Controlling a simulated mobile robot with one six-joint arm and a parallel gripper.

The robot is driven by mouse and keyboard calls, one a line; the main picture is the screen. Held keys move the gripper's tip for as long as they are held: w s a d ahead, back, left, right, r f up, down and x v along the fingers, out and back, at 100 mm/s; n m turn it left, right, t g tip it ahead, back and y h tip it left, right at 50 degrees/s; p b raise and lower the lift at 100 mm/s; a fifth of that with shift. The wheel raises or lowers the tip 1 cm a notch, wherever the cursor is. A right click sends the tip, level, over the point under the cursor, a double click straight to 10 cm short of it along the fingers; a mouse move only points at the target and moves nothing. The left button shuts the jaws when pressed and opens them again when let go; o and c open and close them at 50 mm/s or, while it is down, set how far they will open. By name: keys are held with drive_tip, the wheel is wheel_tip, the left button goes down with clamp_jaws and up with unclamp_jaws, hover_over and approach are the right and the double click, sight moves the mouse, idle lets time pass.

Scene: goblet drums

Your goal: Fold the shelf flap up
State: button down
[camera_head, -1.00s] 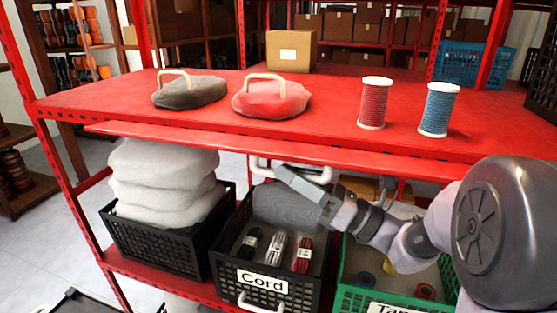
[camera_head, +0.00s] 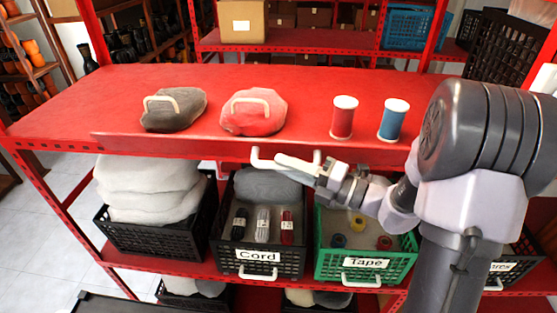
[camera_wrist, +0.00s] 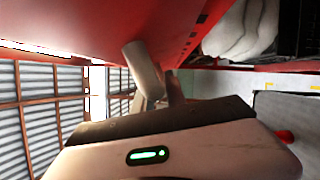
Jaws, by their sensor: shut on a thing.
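The red shelf flap (camera_head: 200,143) runs along the front edge of the red shelf and looks about level with its top. A pale bar handle (camera_head: 256,160) hangs under the flap's front. My gripper (camera_head: 287,161) is at this handle, just below the flap, and is shut on it. In the wrist view the handle (camera_wrist: 141,62) stands out from the red underside of the flap (camera_wrist: 100,25), with my gripper (camera_wrist: 160,98) around it. The exact contact is partly hidden.
On the shelf top stand a grey bag (camera_head: 172,112), a red bag (camera_head: 252,114), a red spool (camera_head: 343,118) and a blue spool (camera_head: 393,120). Below are a black crate of white sacks (camera_head: 150,235), the Cord crate (camera_head: 256,262) and the green Tape crate (camera_head: 365,266).

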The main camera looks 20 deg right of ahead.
sight(280, 148)
drive_tip(key=shift+w+d+r+m+g+h, duration=0.2)
drive_tip(key=shift+w+r+m+g+h, duration=0.3)
drive_tip(key=shift+m, duration=0.7)
drive_tip(key=shift+w+d+r+m+g+h, duration=0.25)
drive_tip(key=shift+w+r+m, duration=0.45)
drive_tip(key=shift+m, duration=0.5)
drive_tip(key=shift+r, duration=0.1)
drive_tip(key=c, duration=1.4)
unclamp_jaws()
drive_tip(key=shift+o, duration=0.2)
drive_tip(key=b+v, duration=0.4)
drive_tip(key=v, duration=1.3)
drive_tip(key=shift+s, duration=0.2)
drive_tip(key=shift+d, duration=0.1)
